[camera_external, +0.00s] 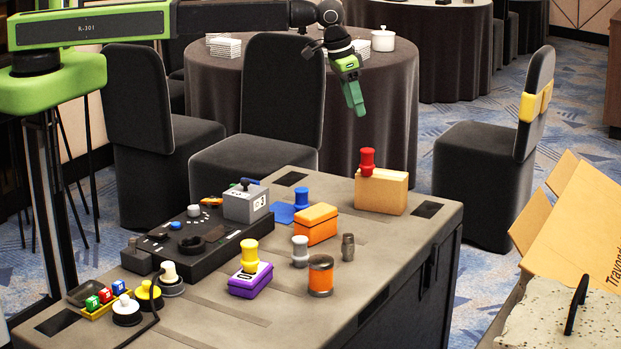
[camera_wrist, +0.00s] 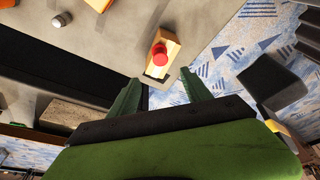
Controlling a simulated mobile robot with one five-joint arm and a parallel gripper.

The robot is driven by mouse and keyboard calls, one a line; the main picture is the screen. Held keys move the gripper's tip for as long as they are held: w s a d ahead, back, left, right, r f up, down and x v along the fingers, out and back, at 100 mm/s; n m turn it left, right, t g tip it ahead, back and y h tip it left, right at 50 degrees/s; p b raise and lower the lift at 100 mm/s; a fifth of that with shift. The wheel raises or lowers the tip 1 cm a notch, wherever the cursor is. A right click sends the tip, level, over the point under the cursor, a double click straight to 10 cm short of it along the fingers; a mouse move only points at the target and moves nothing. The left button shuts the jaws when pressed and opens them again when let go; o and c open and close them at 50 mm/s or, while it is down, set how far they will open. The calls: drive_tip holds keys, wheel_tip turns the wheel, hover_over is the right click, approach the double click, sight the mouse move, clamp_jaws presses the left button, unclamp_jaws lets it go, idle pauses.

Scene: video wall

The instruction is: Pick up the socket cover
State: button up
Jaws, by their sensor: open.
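My gripper (camera_external: 354,97) hangs in the air above and behind the far edge of the workbench, with its green fingers pointing down. In the wrist view my gripper (camera_wrist: 162,90) is open, with nothing between its fingers. I cannot tell for sure which thing is the socket cover. A red knob-shaped piece (camera_external: 367,161) stands on a wooden block (camera_external: 381,192) at the bench's far right end. In the wrist view the red piece (camera_wrist: 159,54) and the block (camera_wrist: 171,46) lie just beyond the fingertips, apart from them.
The bench (camera_external: 330,262) also holds an orange box (camera_external: 316,225), a blue piece (camera_external: 301,198), a grey piece (camera_external: 300,251), a dark cylinder (camera_external: 347,247), an orange jar (camera_external: 320,276) and a yellow piece (camera_external: 250,256) on a purple box (camera_external: 250,281). A black control panel (camera_external: 185,244) is left.

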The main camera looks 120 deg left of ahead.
drive_tip(key=b, duration=1.1)
approach(370, 161)
drive_tip(key=f, duration=0.1)
drive_tip(key=a+f, duration=0.1)
drive_tip(key=f, duration=0.1)
drive_tip(key=a+f, duration=0.1)
drive_tip(key=f, duration=0.1)
drive_tip(key=shift+a+f, duration=0.15)
drive_tip(key=b+x, duration=0.5)
drive_tip(key=shift+w+a+f, duration=0.1)
drive_tip(key=shift+a+f, duration=0.05)
drive_tip(key=shift+f, duration=0.1)
drive_tip(key=shift+r, duration=0.2)
clamp_jaws()
